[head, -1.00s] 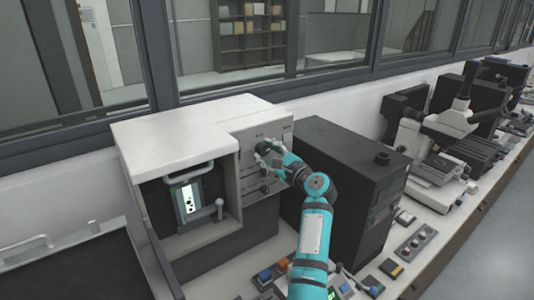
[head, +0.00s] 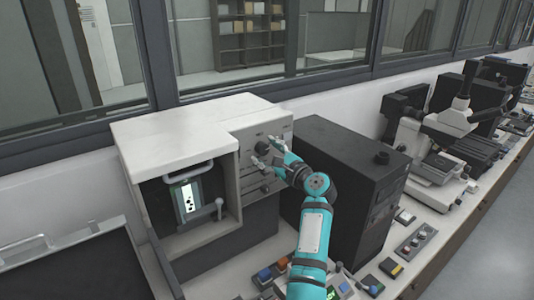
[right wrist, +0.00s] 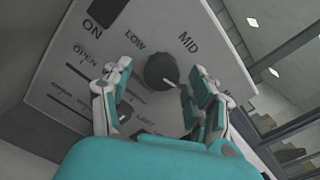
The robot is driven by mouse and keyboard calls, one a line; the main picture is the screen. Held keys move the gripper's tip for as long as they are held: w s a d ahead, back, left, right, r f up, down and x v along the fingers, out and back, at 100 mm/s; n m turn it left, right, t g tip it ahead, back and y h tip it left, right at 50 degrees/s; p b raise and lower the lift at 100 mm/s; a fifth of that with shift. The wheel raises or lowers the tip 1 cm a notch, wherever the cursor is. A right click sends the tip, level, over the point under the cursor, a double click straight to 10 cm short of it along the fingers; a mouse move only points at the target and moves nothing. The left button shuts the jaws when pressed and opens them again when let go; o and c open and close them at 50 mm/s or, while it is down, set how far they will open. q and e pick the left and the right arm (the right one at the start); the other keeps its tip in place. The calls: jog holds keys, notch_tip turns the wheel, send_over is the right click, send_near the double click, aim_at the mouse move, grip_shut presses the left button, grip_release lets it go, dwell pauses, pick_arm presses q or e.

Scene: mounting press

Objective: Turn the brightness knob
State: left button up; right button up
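The knob (right wrist: 161,70) is a round dark dial on the pale front panel (right wrist: 215,55) of the white machine, between the printed words LOW and MID. In the head view the knob (head: 262,147) shows beside my right gripper (head: 267,152). In the right wrist view my right gripper (right wrist: 161,77) is open, with one finger on each side of the knob and visible gaps to it. I cannot tell how far the fingertips are from the panel. My left gripper is out of view.
A dark box unit (head: 350,165) stands close to the right of my right arm. Microscopes (head: 445,135) and small button boxes (head: 415,243) line the bench further right.

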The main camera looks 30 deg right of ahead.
jog(key=shift+s, duration=0.1)
jog(key=s+d, duration=0.1)
jog(key=s, duration=1)
jog(key=shift+s+d, duration=0.3)
jog(key=shift+s, duration=0.05)
